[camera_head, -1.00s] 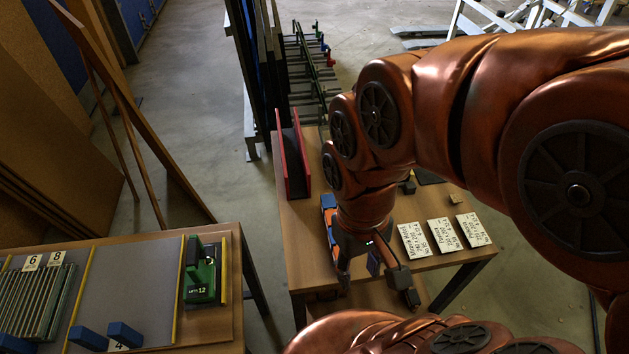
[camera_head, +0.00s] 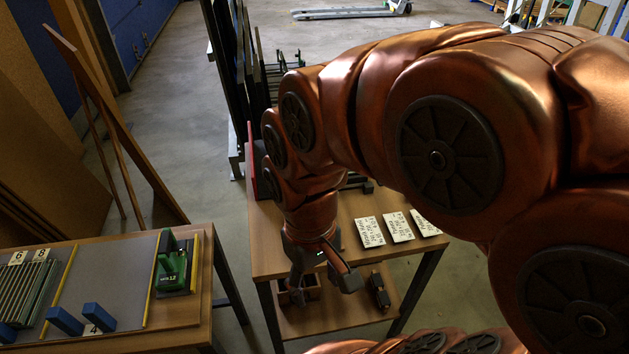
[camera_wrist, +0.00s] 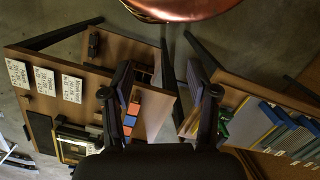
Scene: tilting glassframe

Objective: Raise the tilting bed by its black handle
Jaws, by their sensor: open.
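My gripper (camera_head: 325,287) is open and empty, pointing down in front of the near edge of the middle table. Its two dark fingers also stand apart in the wrist view (camera_wrist: 162,95). A flat grey bed with yellow strips (camera_head: 100,281) lies on the left table, well to the left of my gripper. It looks flat, not raised. I cannot tell for sure whether this is the tilting bed, and I cannot make out a black handle. A green device marked 12 (camera_head: 174,268) stands at the bed's right side.
The middle table (camera_head: 274,257) carries several white cards (camera_head: 398,226), with a shelf below. Orange and blue blocks (camera_wrist: 134,108) show between my fingers in the wrist view. The left table (camera_head: 205,307) also holds blue blocks (camera_head: 65,321) and slats (camera_head: 22,285). A floor gap separates the tables.

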